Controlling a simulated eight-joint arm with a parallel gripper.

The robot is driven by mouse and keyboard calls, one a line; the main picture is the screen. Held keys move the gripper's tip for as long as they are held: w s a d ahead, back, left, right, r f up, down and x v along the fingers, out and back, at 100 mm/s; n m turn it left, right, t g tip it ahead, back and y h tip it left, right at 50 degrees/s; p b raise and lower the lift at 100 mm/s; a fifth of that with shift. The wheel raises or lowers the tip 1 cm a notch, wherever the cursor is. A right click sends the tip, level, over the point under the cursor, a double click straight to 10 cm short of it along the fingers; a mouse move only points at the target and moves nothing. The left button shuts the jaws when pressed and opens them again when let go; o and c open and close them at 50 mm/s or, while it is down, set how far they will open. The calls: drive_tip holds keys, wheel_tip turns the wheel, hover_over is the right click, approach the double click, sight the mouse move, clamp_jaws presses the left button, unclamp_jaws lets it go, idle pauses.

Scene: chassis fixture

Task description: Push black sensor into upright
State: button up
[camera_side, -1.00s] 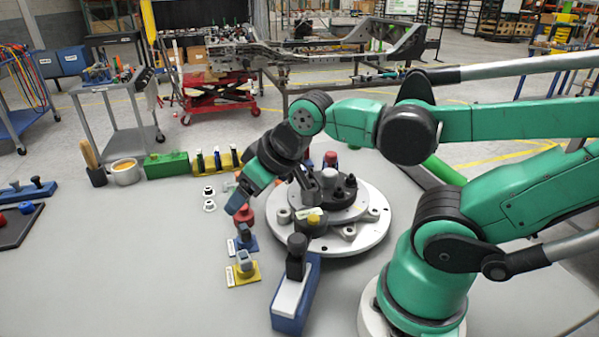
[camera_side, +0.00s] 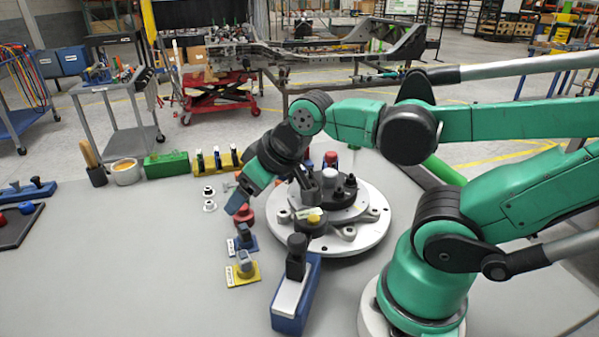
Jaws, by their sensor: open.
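My gripper (camera_side: 272,198) points down and left at the left side of the round white chassis fixture (camera_side: 372,238). Its jaws are spread wide and empty. One blue-tipped finger is over the red knob, and the other dark finger is beside the black hub (camera_side: 338,197). A black upright piece (camera_side: 296,256) stands on a blue block with a white top (camera_side: 290,297) in front of the fixture. I cannot tell whether this piece or a black part on the fixture is the black sensor. The gripper hides part of the fixture's left side.
A red knob (camera_side: 245,217), a blue-based part (camera_side: 244,240) and a yellow-based part (camera_side: 245,266) stand in a row left of the fixture. A green box (camera_side: 167,166) and a cup (camera_side: 126,172) stand at the back.

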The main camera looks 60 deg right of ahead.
sight(243, 226)
idle(0.4)
drive_tip(key=shift+w, duration=0.1)
drive_tip(key=c, duration=0.5)
drive_tip(key=shift+o, duration=0.2)
drive_tip(key=w+m+g, duration=0.1)
drive_tip(key=m+g, duration=0.1)
drive_tip(key=w+d+f+m+g, duration=0.1)
drive_tip(key=m+g, duration=0.1)
drive_tip(key=w+d+m+g, duration=0.1)
drive_tip(key=w+m+g, duration=0.1)
drive_tip(key=shift+d+f, duration=0.2)
drive_tip(key=shift+f, duration=0.1)
drive_tip(key=shift+w+d+f+m+g, duration=0.25)
drive_tip(key=shift+f+m+g, duration=0.15)
drive_tip(key=shift+g, duration=0.2)
drive_tip(key=shift+f, duration=4.05)
clamp_jaws()
drive_tip(key=shift+r, duration=1.05)
